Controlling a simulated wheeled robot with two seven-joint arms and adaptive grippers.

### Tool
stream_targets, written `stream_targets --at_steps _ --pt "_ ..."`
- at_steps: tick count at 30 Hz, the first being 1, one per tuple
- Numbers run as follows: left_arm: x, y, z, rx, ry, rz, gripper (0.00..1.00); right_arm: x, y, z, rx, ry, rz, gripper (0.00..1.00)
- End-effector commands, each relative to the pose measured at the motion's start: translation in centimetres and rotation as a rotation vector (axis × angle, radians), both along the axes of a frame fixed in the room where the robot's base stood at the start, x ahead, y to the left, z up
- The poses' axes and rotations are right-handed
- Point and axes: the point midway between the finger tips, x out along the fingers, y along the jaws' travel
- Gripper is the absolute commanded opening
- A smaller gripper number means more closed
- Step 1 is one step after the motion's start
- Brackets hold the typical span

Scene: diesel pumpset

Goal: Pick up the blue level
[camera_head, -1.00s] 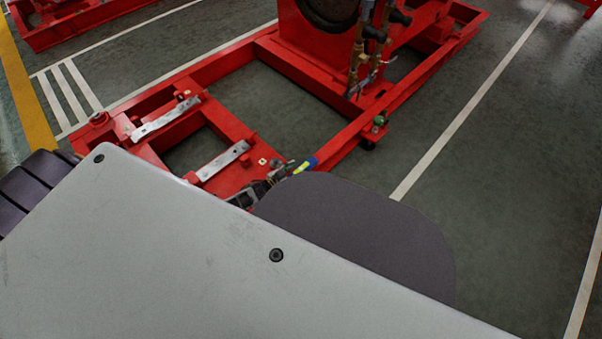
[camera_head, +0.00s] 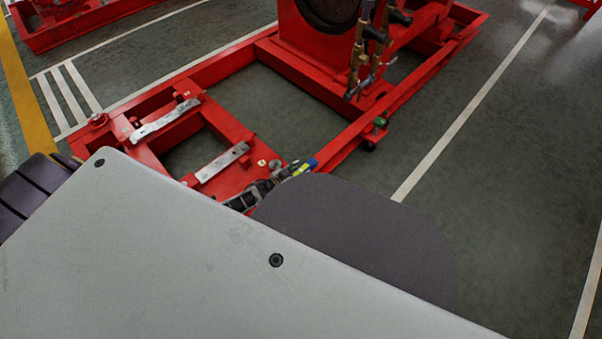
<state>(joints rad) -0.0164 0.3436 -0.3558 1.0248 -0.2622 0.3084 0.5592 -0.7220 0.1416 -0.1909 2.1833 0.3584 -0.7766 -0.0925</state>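A small blue and yellow-green piece, which looks like the blue level (camera_head: 306,166), shows at the front corner of the red frame, just above the edge of my dark base. My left gripper (camera_head: 280,174) is dark and small in view, right up against the left end of this piece. I cannot tell whether its fingers are closed on the piece or only beside it. The lower part of the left gripper and its arm is hidden behind my grey body panel. My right gripper is not in view.
The red pumpset frame (camera_head: 285,66) has open bays and two silver plates, one a bar (camera_head: 222,162). Brass pipes and valves (camera_head: 362,60) stand at its far end. A green-capped fitting (camera_head: 379,122) sits on its right rail. The floor to the right is clear.

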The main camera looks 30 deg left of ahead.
Motion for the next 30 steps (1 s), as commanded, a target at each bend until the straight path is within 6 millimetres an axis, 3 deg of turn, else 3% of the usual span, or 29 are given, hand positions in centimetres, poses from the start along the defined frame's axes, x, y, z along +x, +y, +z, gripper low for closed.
stream_targets --at_steps 1,10,30 --pt "0.0 0.0 0.0 0.000 0.000 0.000 0.37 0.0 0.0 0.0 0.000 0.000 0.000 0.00" --pt "0.0 0.0 0.0 0.000 0.000 0.000 0.00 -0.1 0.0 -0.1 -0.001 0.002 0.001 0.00" --pt "0.1 0.0 1.1 -0.001 -0.004 -0.001 0.00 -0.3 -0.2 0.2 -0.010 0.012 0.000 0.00"
